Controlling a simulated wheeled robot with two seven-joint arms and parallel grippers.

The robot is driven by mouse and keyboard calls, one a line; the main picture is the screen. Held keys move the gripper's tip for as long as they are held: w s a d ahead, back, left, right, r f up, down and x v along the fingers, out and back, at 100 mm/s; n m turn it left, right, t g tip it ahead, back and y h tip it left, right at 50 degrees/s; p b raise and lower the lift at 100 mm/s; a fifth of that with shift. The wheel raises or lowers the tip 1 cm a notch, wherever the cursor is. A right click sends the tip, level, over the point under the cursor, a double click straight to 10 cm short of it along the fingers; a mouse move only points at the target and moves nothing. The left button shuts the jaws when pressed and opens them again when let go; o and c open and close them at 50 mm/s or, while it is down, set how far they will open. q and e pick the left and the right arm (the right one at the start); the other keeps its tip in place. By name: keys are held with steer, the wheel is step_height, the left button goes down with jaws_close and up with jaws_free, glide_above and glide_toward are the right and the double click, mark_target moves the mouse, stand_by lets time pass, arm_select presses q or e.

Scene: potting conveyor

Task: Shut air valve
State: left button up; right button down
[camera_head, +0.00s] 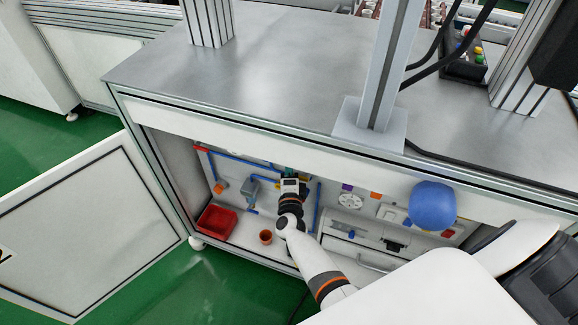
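A cabinet under the grey workbench stands open, with blue air pipes (235,159) along its back wall. My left arm reaches in from below, and its gripper (291,183) is at the back wall, among the pipes. Small green and yellow parts show right beside the gripper; I cannot tell whether they are the air valve. The gripper hides most of what is behind it, and its fingers are too small and covered to read. My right gripper is out of view.
A large blue rounded object (432,206) is at the right of the opening. The white door (88,235) swings out left. The bench edge overhangs my arm.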

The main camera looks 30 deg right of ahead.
arm_select(q)
steer(key=shift+f, duration=0.2)
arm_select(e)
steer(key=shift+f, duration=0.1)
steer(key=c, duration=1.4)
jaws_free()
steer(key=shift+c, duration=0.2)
